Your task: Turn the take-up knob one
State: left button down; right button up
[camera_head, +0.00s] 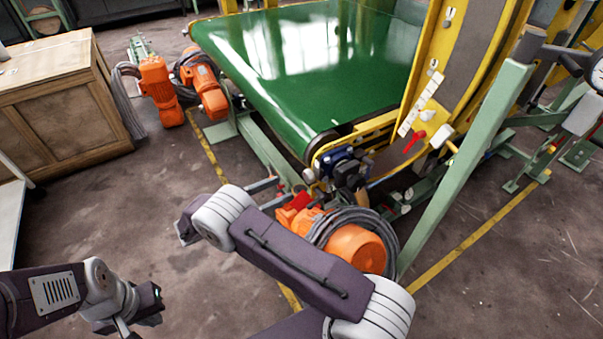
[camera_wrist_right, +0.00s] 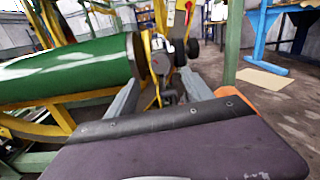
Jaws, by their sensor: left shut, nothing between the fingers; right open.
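In the right wrist view a round grey knob-like part (camera_wrist_right: 161,62) shows just beyond the fingertips, at the roller end. My right gripper (camera_head: 278,190) is open and empty, its grey fingers pointing at that corner. In the right wrist view its fingers (camera_wrist_right: 162,82) stand apart, one on each side of the part; contact cannot be made out. My left gripper (camera_head: 122,326) is shut and empty, low at left, partly cut off.
The green belt (camera_head: 310,60) lies behind. An orange motor with coiled cable (camera_head: 355,245) stands under my right forearm. A pale green post (camera_head: 465,165) rises right of the corner. A wooden crate (camera_head: 60,105) stands at left. The floor at front left is bare.

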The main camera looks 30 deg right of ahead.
aim_at(306, 178)
jog(key=d, duration=0.5)
jog(key=d+b, duration=0.1)
jog(key=d, duration=0.2)
jog(key=shift+w, duration=0.3)
grip_shut()
jog(key=shift+r+m+p, duration=0.15)
jog(key=shift+m+p, duration=0.2)
jog(key=shift+m, duration=0.45)
jog(key=m, duration=0.3)
jog(key=shift+m, duration=0.3)
grip_release()
